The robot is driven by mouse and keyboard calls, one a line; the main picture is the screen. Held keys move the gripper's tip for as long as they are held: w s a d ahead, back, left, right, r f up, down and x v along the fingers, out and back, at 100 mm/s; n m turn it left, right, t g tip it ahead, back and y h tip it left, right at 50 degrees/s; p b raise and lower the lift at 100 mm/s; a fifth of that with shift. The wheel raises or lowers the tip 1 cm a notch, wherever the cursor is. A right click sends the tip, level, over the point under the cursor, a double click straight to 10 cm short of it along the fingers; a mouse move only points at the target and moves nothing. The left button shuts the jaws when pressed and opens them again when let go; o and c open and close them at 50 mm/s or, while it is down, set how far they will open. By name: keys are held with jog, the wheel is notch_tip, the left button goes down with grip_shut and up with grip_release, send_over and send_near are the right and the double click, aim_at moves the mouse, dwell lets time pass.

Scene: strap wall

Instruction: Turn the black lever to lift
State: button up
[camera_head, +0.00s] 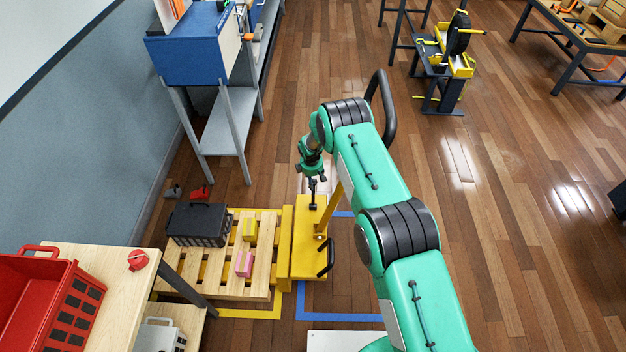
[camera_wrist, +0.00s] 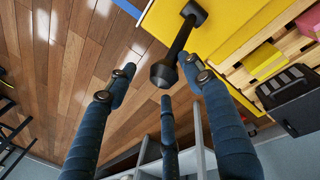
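The black lever (camera_wrist: 178,48) rises from the yellow lift unit (camera_wrist: 158,18) and ends in a round black knob. In the head view the lever (camera_head: 313,197) stands at the top of the yellow unit (camera_head: 309,238), just below my gripper (camera_head: 312,173). In the wrist view my gripper (camera_wrist: 160,78) has its three dark blue fingers spread. The knob shows between the fingertips, with one finger close to the lever's right side. I cannot tell whether they touch.
A wooden pallet (camera_head: 205,287) adjoins the yellow unit and carries a black crate (camera_head: 198,225), a yellow block (camera_head: 250,230) and a pink block (camera_head: 244,264). A black loop handle (camera_head: 326,259) is on the unit's near right side.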

jog(key=shift+r, duration=0.1)
dwell(0.3)
notch_tip(320, 180, up, 12)
jog(key=s, duration=0.2)
jog(key=shift+s+a+f, duration=0.15)
jog(key=shift+a+f, duration=0.1)
dwell(0.5)
jog(key=shift+r, duration=0.1)
dwell(0.4)
